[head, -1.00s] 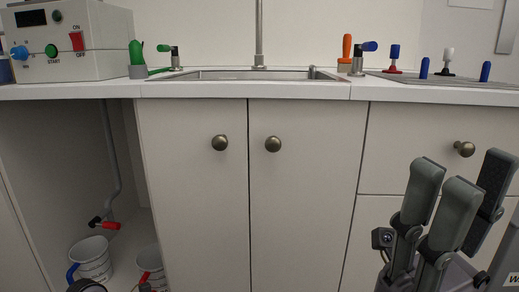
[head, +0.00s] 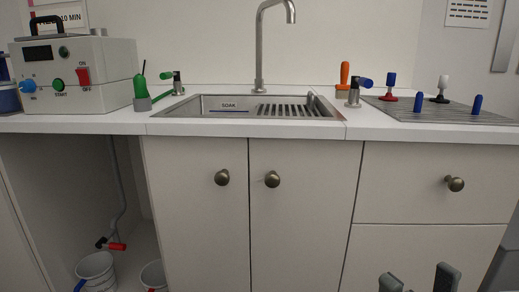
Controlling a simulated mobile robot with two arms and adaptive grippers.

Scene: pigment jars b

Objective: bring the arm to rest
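My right gripper (head: 419,281) shows only as fingertips at the bottom right edge of the head view. Two dark grey tips stand apart with a clear gap and nothing between them. The rest of that gripper and its arm are cut off by the frame. It is in front of the lower right drawer (head: 425,255), and I see it touching nothing. My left gripper is not in view.
The white counter (head: 250,130) holds a control box (head: 75,75) at left, a sink (head: 185,106) with a tap (head: 260,50), and a grey drainer (head: 400,108) with colored-handled items. Buckets (head: 95,268) stand in the open bay below. Cabinet knobs (head: 272,179) stick out.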

